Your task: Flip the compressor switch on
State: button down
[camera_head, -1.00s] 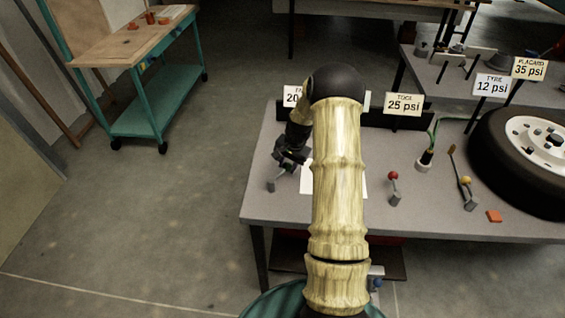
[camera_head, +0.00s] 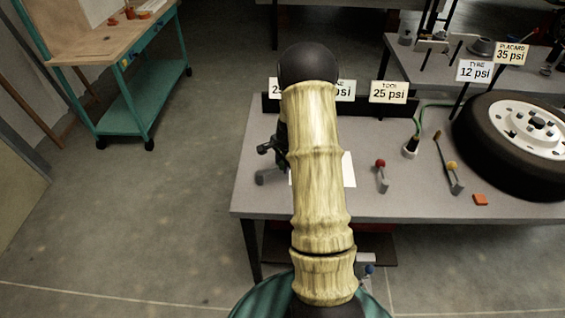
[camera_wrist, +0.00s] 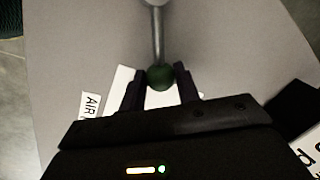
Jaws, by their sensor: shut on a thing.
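A lever with a green ball knob (camera_wrist: 160,77) and a grey stem (camera_wrist: 158,35) stands on the grey bench (camera_head: 330,202). In the wrist view the knob is between the two fingers of my gripper (camera_wrist: 161,72), which is shut on it. In the head view my gripper (camera_head: 268,149) is at the bench's left side, partly behind my arm, and the knob cannot be made out there. I cannot read a label naming this lever as the compressor switch. A white label starting with "AIR" (camera_wrist: 89,104) lies near it.
A "25 psi" sign (camera_head: 389,92) stands behind. A teal cart (camera_head: 130,110) stands at left; floor between is clear.

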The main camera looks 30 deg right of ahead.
jog(key=c, duration=1)
grip_release()
jog(key=shift+c, duration=0.2)
jog(key=shift+r, duration=0.1)
jog(key=s+r, duration=0.3)
jog(key=r, duration=1.4)
jog(key=shift+s+d+b, duration=0.15)
jog(key=shift+s+b, duration=0.05)
jog(key=shift+b, duration=0.15)
jog(key=s+a+r+n+p, duration=0.1)
jog(key=s+a+n+p, duration=0.1)
jog(key=s+a+n, duration=0.6)
jog(key=s+a+r+n+p, duration=0.1)
jog(key=s+a+n, duration=0.7)
jog(key=a, duration=0.6)
jog(key=shift+r+n+p, duration=0.35)
jog(key=shift+n+p, duration=0.05)
